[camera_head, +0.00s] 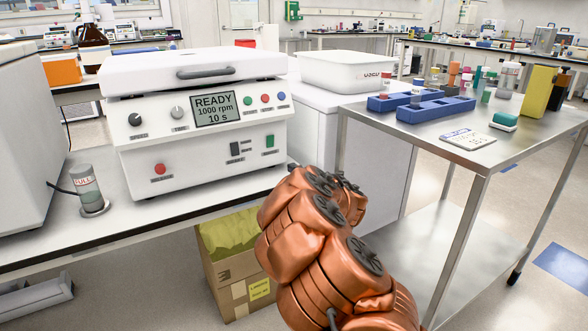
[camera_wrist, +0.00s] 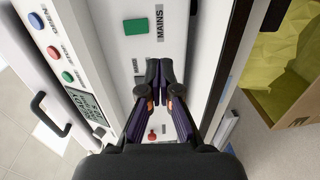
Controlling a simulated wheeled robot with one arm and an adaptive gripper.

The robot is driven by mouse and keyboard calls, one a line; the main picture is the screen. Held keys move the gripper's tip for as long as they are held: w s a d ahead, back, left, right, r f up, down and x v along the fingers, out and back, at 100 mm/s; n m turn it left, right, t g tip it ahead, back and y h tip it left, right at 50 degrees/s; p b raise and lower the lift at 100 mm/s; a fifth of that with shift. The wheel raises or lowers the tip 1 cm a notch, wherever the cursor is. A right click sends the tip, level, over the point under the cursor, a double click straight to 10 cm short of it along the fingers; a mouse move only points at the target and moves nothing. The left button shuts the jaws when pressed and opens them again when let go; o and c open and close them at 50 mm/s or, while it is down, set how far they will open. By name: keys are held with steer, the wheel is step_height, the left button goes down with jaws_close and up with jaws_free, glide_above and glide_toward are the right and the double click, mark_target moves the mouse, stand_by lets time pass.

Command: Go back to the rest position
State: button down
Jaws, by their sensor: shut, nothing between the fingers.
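My gripper (camera_wrist: 163,72) is shut and empty in the wrist view, its fingertips together in front of the white machine's front panel. The white machine (camera_head: 140,165) stands on the bench in the head view, with its lid down and a screen (camera_head: 213,108) reading READY, 1000 rpm, 10 s. Its green MAINS switch (camera_wrist: 136,26) shows just beyond the fingertips in the wrist view. I cannot tell whether the fingers touch the panel. In the head view my copper-coloured arm reaches toward the machine's right side, and the gripper itself is hidden behind it.
A cardboard box (camera_head: 226,282) with yellow lining stands on the floor below the bench. A steel table (camera_head: 478,158) with blue racks (camera_head: 436,109) stands at right. A small container marked FULL (camera_head: 88,187) stands on the bench at left. Open floor lies at far right.

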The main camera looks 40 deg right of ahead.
stand_by(0.3)
steer(key=s+d+r+m+g+h+p, duration=0.1)
steer(key=s+d+r+m+h+p, duration=0.2)
steer(key=r, duration=0.4)
steer(key=s+r+m+g+h+p, duration=0.1)
steer(key=r+m+g+h+p, duration=0.15)
steer(key=r+p, duration=0.45)
steer(key=s+a+r+m+g+h+p, duration=0.2)
steer(key=s+r+m+g+h+p, duration=0.15)
steer(key=s+r+m+p, duration=0.35)
steer(key=s+a+r+m+g+y+p, duration=0.1)
steer(key=s+a+r+g+y+p, duration=0.2)
steer(key=s+a+p, duration=0.3)
steer(key=s+a+r+m+g+y+p, duration=0.2)
steer(key=s+a+p, duration=0.5)
steer(key=s+a, duration=0.9)
steer(key=s+a+r+m+g+y+p, duration=0.1)
steer(key=s+a+r+g+y+p, duration=0.3)
steer(key=s+a, duration=0.7)
steer(key=s+g+y+p, duration=0.1)
steer(key=s+g+p, duration=0.1)
steer(key=s+g, duration=0.1)
steer(key=shift+s+r+p, duration=0.25)
steer(key=shift+s+p, duration=0.15)
steer(key=shift+s, duration=0.15)
steer(key=shift+a+m, duration=0.1)
steer(key=shift+m, duration=0.15)
